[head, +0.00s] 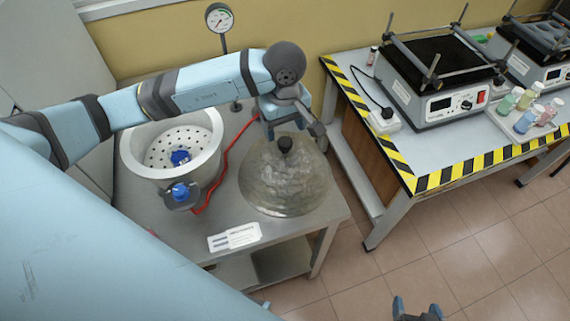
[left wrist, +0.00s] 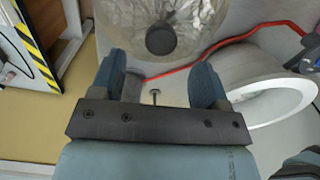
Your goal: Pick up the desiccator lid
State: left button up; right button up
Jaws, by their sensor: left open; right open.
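The desiccator lid (head: 275,185) is a clear glass dome with a dark round knob (head: 286,145) on top. It rests on the grey metal table, to the right of the white desiccator bowl (head: 128,150). My left gripper (head: 294,130) is open above the far side of the lid, close to the knob. In the left wrist view the knob (left wrist: 160,38) lies just beyond the open fingers (left wrist: 160,80), with nothing between them. My right gripper (head: 418,308) is open and empty at the bottom edge of the head view, away from the lid.
A red hose (head: 228,160) runs between bowl and lid. A gauge (head: 219,18) stands behind. A label card (head: 235,237) lies in front.

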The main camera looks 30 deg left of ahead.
aim_at(285, 141)
pick_arm(q)
jog(key=shift+s+d+f+p, duration=0.1)
jog(key=shift+f+p, duration=0.2)
jog(key=shift+f, duration=1.05)
jog(key=shift+s+f+p, duration=0.1)
jog(key=shift+f+p, duration=0.2)
jog(key=shift+f, duration=1.05)
jog(key=shift+w, duration=0.1)
grip_shut()
